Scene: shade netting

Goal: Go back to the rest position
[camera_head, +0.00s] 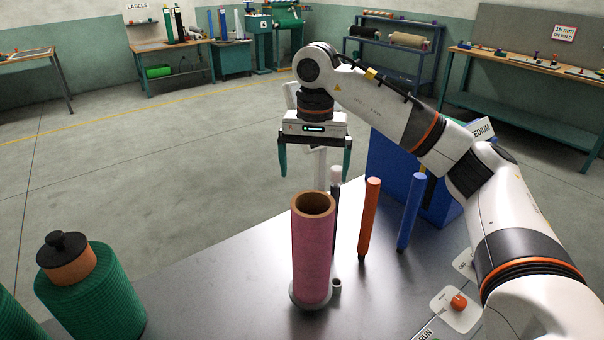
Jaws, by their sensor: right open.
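My right gripper (315,163) hangs open and empty, fingers pointing down, with its two green fingertips wide apart. In the picture it is above and behind a pink tube (312,252), which stands upright with a brown open top on a round base on the dark table (210,285). The arm comes in from the right and arches over the table. My left gripper is outside the view.
Orange (369,220) and blue (410,212) rods stand upright right of the tube; a dark rod is partly hidden behind it. A blue box (385,172) labelled MEDIUM stands behind them. A green netting roll (90,295) is at lower left. An orange button (459,302) is at front right.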

